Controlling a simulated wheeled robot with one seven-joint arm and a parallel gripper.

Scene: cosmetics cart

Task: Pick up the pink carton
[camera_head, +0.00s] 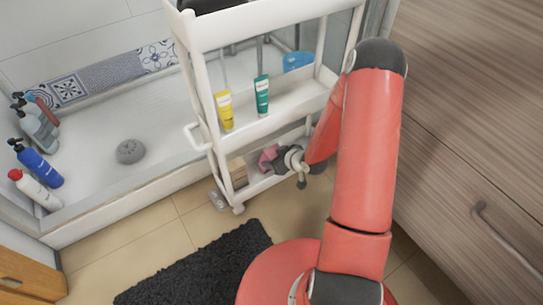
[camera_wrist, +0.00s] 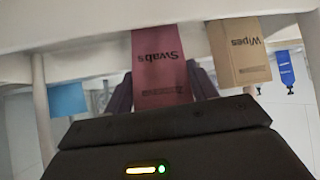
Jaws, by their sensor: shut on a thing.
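The pink carton, marked "Swabs" in the wrist view (camera_wrist: 165,65), is between the two dark fingers of my gripper (camera_wrist: 163,84). The fingers are shut on its sides. In the head view the pink carton (camera_head: 267,157) shows in part on the cart's bottom shelf, with my gripper (camera_head: 281,160) at its right. The fingers hide some of it there. I cannot tell whether its base touches the shelf.
A tan "Wipes" carton (camera_wrist: 240,52) stands close beside it, also on the bottom shelf (camera_head: 237,172). The white cart's posts and upper shelf, with a yellow tube (camera_head: 225,110) and a green tube (camera_head: 262,96), surround the arm's reach. Wooden drawers (camera_head: 460,130) stand at the right.

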